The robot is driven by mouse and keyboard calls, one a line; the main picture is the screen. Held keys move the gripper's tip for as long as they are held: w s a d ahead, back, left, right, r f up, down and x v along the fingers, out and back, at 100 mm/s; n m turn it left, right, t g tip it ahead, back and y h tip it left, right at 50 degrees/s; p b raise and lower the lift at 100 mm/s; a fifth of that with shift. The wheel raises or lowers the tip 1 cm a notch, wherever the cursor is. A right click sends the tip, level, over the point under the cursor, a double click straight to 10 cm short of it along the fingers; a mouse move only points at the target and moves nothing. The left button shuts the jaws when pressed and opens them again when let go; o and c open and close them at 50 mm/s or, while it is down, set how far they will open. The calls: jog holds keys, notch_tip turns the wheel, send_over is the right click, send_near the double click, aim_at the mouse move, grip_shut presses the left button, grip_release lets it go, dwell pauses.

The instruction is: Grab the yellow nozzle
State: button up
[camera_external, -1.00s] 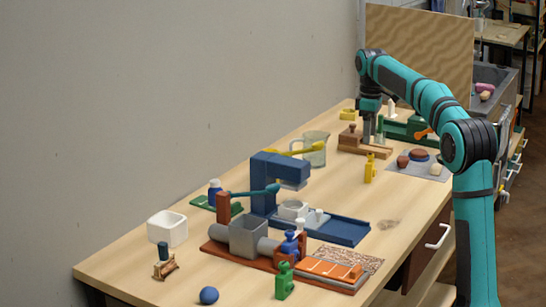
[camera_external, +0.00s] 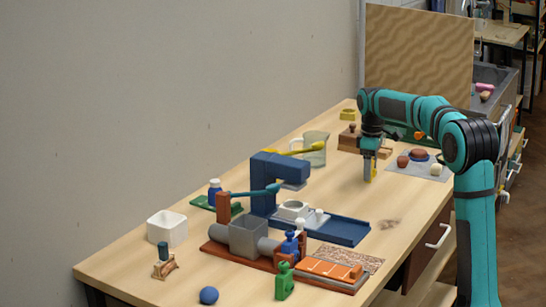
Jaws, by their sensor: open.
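The yellow nozzle (camera_external: 374,173) stands on the wooden table, right of the glass jug. Only a narrow strip of it shows, since my gripper (camera_external: 368,174) is in front of it. My gripper points straight down, with its fingers low at the nozzle. The jaws are open. I cannot tell whether the nozzle is between the fingers or just behind them, nor whether they touch it.
The glass jug (camera_external: 314,149) stands to the left. A grey mat (camera_external: 424,169) with several rounded lumps lies to the right. A blue press (camera_external: 264,178) stands nearer the camera. Bare table (camera_external: 410,207) lies in front of the gripper.

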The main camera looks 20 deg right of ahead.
jog(key=shift+f, duration=0.65)
jog(key=shift+c, duration=0.3)
jog(key=c, duration=1)
jog(key=shift+r, duration=0.1)
